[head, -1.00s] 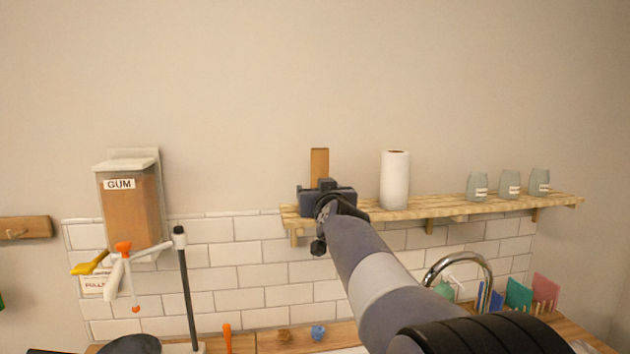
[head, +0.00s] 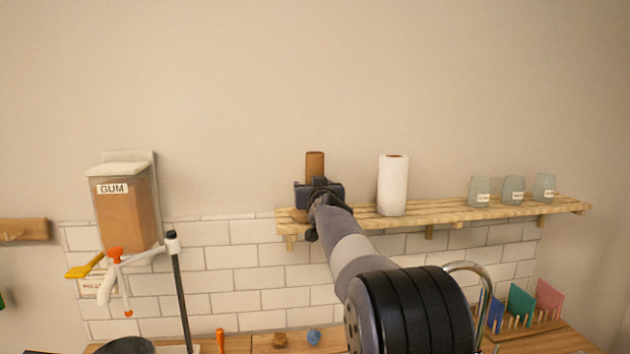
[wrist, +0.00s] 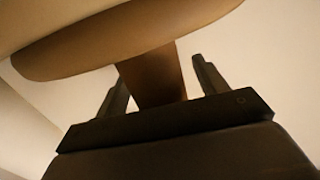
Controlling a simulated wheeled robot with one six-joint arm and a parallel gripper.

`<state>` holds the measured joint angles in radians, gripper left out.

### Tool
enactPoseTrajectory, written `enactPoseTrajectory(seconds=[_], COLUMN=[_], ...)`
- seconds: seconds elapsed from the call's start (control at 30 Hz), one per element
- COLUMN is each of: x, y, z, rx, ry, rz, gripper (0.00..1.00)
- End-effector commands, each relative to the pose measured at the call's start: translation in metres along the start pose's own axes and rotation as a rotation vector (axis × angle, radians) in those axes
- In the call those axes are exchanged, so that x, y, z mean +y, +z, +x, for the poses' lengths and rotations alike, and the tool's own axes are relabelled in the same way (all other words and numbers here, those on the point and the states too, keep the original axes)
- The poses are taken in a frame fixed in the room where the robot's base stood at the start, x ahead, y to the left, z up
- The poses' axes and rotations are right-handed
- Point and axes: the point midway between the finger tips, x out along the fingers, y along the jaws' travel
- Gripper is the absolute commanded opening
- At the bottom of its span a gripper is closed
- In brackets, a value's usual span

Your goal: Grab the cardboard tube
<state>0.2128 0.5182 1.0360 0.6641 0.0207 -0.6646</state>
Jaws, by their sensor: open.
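The cardboard tube (head: 315,163) is brown and stands upright at the left end of the wooden wall shelf (head: 460,208). My gripper (head: 318,192) is in front of it in the head view and hides its lower part. In the wrist view the tube (wrist: 156,75) shows between the two open fingers (wrist: 157,78), one on each side, with gaps visible. The jaws are not closed on it. A broad tan surface, seemingly the shelf, fills the top of the wrist view.
A white paper roll (head: 393,185) stands on the shelf right of the tube. Several grey-green labelled cups (head: 513,190) stand farther right. A gum dispenser (head: 124,210) hangs at left. A faucet (head: 470,268) rises below the shelf. The wall above is bare.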

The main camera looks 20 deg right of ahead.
Motion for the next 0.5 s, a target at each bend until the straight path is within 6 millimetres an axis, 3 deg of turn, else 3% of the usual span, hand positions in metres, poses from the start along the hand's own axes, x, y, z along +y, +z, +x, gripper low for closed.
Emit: enactPoseTrajectory(seconds=[0.27, 0.5], x=[-0.0001, -0.0001], y=[0.0007, 0.0006], z=[0.003, 0.0028], rx=[0.0, 0.0], ry=[0.0, 0.0], rz=[0.0, 0.0], gripper=[0.68, 0.5])
